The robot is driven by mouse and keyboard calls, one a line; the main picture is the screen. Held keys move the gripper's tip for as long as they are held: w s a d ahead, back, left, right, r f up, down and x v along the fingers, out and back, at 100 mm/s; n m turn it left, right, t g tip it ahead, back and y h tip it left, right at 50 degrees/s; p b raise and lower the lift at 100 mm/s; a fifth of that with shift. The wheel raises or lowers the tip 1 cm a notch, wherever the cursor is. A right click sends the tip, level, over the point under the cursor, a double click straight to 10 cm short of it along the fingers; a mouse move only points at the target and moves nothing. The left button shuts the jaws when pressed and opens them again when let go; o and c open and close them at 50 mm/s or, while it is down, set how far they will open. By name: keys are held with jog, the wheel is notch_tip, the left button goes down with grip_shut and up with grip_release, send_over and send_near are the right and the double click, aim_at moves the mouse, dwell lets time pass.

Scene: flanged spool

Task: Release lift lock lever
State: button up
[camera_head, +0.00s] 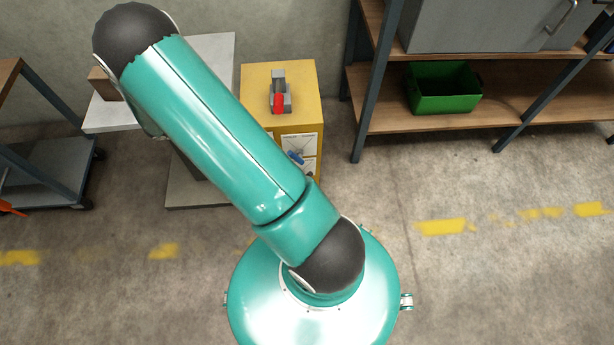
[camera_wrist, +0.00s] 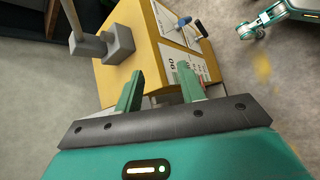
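A yellow cabinet (camera_head: 276,88) stands just behind my arm in the head view. On its top sits a grey bracket with a red-ended lever (camera_head: 278,102). Its front carries white label plates and a blue-handled lever (camera_head: 296,157). In the wrist view the cabinet (camera_wrist: 146,52) shows tilted, with grey blocks (camera_wrist: 118,44) and a rod on its top. The blue handle (camera_wrist: 184,21) and a dark-tipped lever (camera_wrist: 201,31) stick out from the labelled front. My gripper (camera_wrist: 160,88) is open, its fingers apart and nothing visible between them. I cannot tell which lever is the lift lock.
A light grey stand (camera_head: 210,50) with a brown block is left of the cabinet, partly behind my arm. A shelf (camera_head: 520,72) with a green crate (camera_head: 443,88) stands at right. A cart (camera_head: 45,165) is at far left. Floor at right is clear.

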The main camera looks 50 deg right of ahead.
jog(key=s+d+f+n+h, duration=0.1)
jog(key=s+d+f+n, duration=0.2)
jog(key=f, duration=0.8)
jog(key=s+d+f+n+t+h, duration=0.15)
jog(key=s+f, duration=0.45)
jog(key=f, duration=0.6)
jog(key=s+d+f+n+g+h, duration=0.1)
jog(key=s+f+n+h, duration=0.2)
jog(key=f, duration=0.8)
jog(key=shift+t+y, duration=0.25)
jog(key=shift+y, duration=0.3)
jog(key=x, duration=0.4)
jog(key=s+x, duration=0.1)
jog(key=x, duration=0.9)
jog(key=shift+s+a, duration=0.2)
jog(key=shift+c, duration=0.5)
grip_shut()
